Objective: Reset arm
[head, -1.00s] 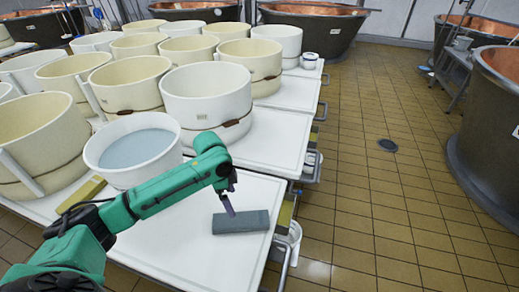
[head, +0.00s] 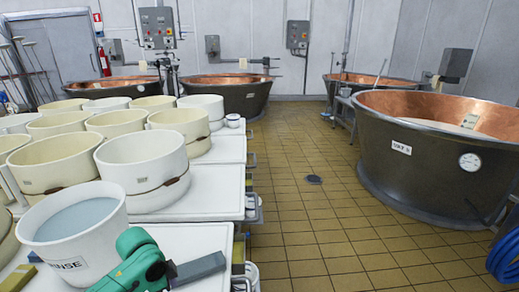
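My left arm (head: 138,256) shows as a green wrist part at the bottom left, over the white table top. Only a dark piece of the gripper end shows beside it; the fingertips are not clearly visible, so I cannot tell whether it is open or shut. A grey block (head: 203,267) lies on the table just right of the wrist and is partly covered by it. My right arm and gripper are not in view.
A white rinse bucket (head: 74,230) stands close behind and left of my arm. Several cream tubs (head: 142,170) crowd the tables behind. A large copper vat (head: 430,180) stands at right, with a blue hose (head: 506,258) near it. The tiled floor (head: 315,215) between is largely clear.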

